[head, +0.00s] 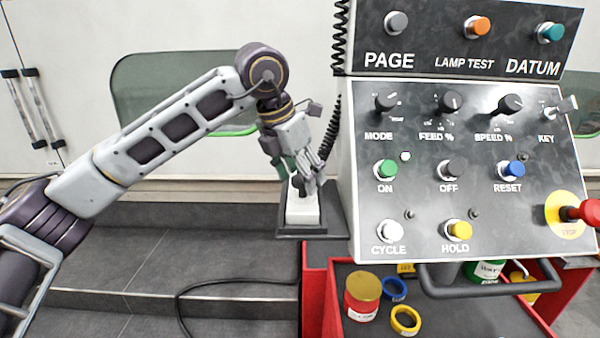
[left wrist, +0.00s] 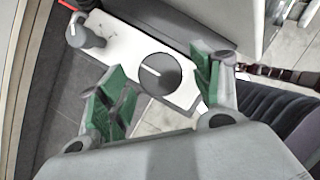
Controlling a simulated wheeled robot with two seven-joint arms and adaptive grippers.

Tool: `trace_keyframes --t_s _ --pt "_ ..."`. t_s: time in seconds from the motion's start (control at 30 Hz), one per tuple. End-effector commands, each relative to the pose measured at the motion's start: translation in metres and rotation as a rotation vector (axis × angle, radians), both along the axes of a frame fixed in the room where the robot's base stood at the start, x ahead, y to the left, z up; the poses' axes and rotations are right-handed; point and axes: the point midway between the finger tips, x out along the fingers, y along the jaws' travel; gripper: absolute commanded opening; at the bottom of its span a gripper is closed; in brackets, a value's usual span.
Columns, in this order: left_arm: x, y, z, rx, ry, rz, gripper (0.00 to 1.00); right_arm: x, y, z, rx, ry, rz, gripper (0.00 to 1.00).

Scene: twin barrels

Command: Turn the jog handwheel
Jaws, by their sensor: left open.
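A white control box (head: 303,212) stands in a dark tray left of the big panel in the head view. In the left wrist view its white face (left wrist: 118,45) carries a dark grey round disc (left wrist: 158,74) with a white line, which looks like the jog handwheel. A smaller grey knob (left wrist: 88,36) stands near the end of that face. My left gripper (head: 305,180) is open just above the box. In the left wrist view its green-padded fingers (left wrist: 163,78) stand on either side of the disc; contact cannot be told. My right gripper is not in view.
The big control panel (head: 455,225), with knobs, buttons and a red stop button (head: 580,211), rises right of the gripper. A coiled black cable (head: 331,135) hangs beside it. A red cart (head: 330,310) with cans and tape rolls stands below. Floor at left is clear.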

Motion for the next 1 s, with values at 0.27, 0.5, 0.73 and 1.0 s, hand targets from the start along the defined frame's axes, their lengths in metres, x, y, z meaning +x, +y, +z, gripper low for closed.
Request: trace_keyframes --t_s 0.27,0.5,0.73,1.0 --pt "0.0 0.0002 0.0004 0.0 0.0 0.0 0.38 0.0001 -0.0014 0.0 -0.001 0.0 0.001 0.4" --pt "0.0001 0.0002 0.0005 0.0 0.0 0.0 0.19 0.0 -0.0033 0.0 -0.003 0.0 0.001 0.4" --pt "0.0002 0.0005 0.0005 0.0 0.0 -0.022 0.19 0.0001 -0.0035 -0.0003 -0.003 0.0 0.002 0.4" --pt "0.0011 0.0011 0.0008 -0.001 0.0 -0.111 0.19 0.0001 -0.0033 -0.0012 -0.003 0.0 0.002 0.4"
